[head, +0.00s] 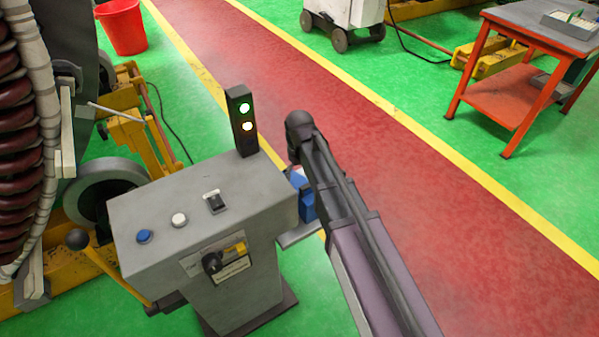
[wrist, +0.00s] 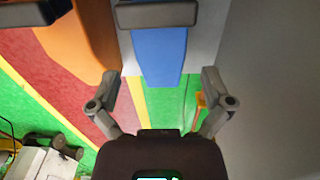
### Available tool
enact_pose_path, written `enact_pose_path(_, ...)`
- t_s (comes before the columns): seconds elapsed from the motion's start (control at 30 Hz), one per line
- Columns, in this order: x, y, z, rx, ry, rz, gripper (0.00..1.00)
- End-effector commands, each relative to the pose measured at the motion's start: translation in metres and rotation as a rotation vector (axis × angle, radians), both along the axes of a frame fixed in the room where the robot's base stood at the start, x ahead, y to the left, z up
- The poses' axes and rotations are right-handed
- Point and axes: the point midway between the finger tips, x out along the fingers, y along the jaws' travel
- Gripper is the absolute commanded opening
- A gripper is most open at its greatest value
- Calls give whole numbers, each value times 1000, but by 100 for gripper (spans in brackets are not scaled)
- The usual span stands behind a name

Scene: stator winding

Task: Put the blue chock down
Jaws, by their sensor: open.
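The blue chock (wrist: 158,55) is in the upper middle of the wrist view, against a light grey surface (wrist: 206,38). A grey bar crosses its top end. My gripper (wrist: 160,82) is open, with one finger on each side of the chock's lower end and gaps visible on both sides. In the head view, part of the blue chock (head: 306,205) shows between the console and my arm, above a small grey shelf (head: 300,236). My arm hides the rest, and my gripper cannot be made out there. Whether the chock rests fully on the shelf cannot be told.
An orange block (wrist: 82,36) is left of the chock in the wrist view. The grey console (head: 190,215) has buttons and a lit signal tower (head: 242,120). The winding machine (head: 25,130) stands left. The red walkway (head: 440,220) is open. An orange table (head: 530,60) stands far right.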

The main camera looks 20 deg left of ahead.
Motion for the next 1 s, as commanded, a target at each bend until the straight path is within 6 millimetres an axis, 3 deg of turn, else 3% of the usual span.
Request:
enact_pose_path(0.6, 0, 0, 55, 0, 0, 0, 100)
enact_pose_path(1.0, 0, 0, 65, 0, 0, 0, 100)
